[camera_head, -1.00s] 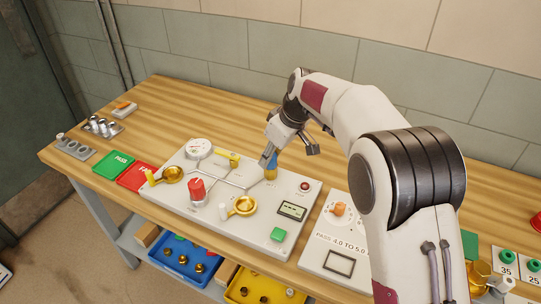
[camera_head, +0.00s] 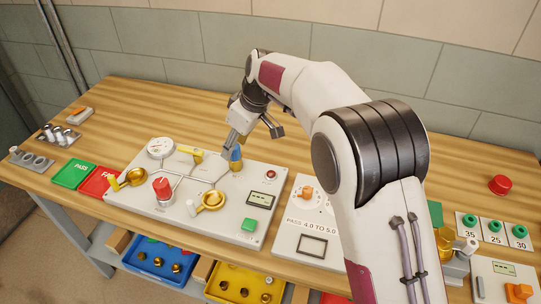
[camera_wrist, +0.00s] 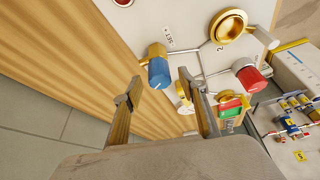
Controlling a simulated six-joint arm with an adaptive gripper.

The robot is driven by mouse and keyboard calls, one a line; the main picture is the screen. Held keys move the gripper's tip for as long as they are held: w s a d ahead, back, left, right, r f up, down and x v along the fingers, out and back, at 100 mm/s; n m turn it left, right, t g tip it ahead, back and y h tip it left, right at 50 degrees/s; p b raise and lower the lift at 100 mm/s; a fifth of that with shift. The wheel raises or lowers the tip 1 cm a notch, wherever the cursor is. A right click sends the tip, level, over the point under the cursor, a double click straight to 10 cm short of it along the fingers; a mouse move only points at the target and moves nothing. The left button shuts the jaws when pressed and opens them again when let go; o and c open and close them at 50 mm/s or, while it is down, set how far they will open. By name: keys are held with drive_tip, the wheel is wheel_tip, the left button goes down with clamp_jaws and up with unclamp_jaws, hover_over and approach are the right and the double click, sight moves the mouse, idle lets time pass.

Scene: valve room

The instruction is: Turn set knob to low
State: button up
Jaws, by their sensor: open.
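The set knob (camera_wrist: 158,70) is a blue cap on a brass-coloured base, beside a label reading SET in the wrist view. It also shows in the head view (camera_head: 236,157) near the back right of the grey valve panel (camera_head: 172,218). A pale pointer line marks the blue cap. My gripper (camera_head: 253,141) is open, its fingers spread above and beside the knob. In the wrist view the knob appears between and beyond the two fingertips (camera_wrist: 159,78). I see no clear contact. Marks for low are not readable.
The panel also bears a gauge (camera_head: 160,147), a red knob (camera_head: 162,187), a yellow handle (camera_head: 190,151), brass cups (camera_head: 211,200), a display (camera_head: 262,200) and a green button (camera_head: 249,224). Green PASS and red trays lie left. Bare wood lies behind the panel.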

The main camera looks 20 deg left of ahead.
drive_tip(key=d, duration=0.2)
drive_tip(key=d+r, duration=0.1)
drive_tip(key=shift+s, duration=0.35)
drive_tip(key=s+d, duration=0.2)
drive_tip(key=d, duration=0.7)
drive_tip(key=shift+s, duration=0.15)
drive_tip(key=m+t+h, duration=0.3)
drive_tip(key=m, duration=0.8)
approach(240, 156)
drive_tip(key=shift+w+a, duration=0.65)
drive_tip(key=shift+a, duration=0.3)
